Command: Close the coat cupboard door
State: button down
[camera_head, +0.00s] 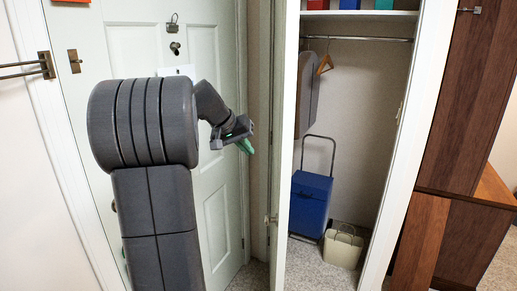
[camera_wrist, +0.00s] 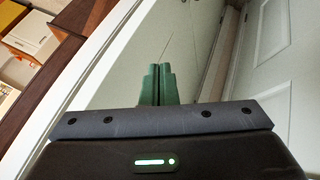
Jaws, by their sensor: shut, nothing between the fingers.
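The coat cupboard door (camera_head: 287,120) stands open in the head view. It is seen almost edge-on, along the left side of the cupboard opening, with a small handle (camera_head: 271,219) low on it. My gripper (camera_head: 247,146) is left of this door, outside the cupboard, apart from it in the picture. In the wrist view its green fingers (camera_wrist: 157,85) are together and empty. They point towards a pale, plain surface beyond; I cannot tell whether they touch it.
Inside the cupboard are a grey garment (camera_head: 307,95), a wooden hanger (camera_head: 325,64), a blue trolley (camera_head: 311,203) and a beige bag (camera_head: 343,249). A white panelled door (camera_head: 210,210) stands behind my arm. Brown wooden furniture (camera_head: 455,110) is at the right.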

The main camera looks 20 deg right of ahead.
jog(key=d+f+p, duration=0.3)
jog(key=d+f, duration=0.4)
jog(key=d, duration=0.1)
jog(key=shift+d, duration=0.35)
jog(key=shift+s, duration=0.15)
